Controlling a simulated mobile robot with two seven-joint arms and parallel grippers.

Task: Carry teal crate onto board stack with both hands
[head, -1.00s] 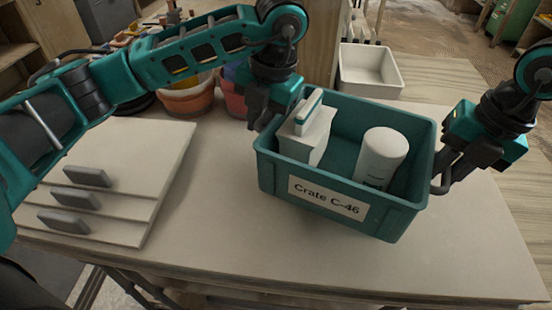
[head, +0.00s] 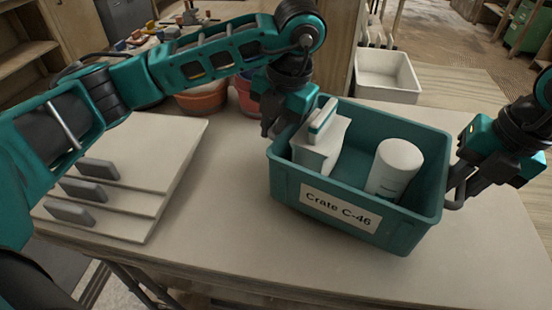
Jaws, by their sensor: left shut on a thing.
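The teal crate (head: 290,191), labelled "Crate C-46", is upright over the pale table, right of centre. It holds a white box-shaped container (head: 318,150) with a teal-striped top and a white cylinder (head: 394,168). My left gripper (head: 272,125) is shut on the crate's left side; its fingertips are partly hidden. My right gripper (head: 457,186) is at the grey handle on the crate's right side; whether its fingers are closed on it cannot be made out. The board stack (head: 150,185), pale stepped boards with grey blocks along the left, lies left of the crate.
Terracotta pots (head: 203,97) stand behind my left arm. A white bin (head: 388,74) is behind the crate. Bare tabletop (head: 225,195) lies between the stack and the crate. The table's front edge runs below both.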

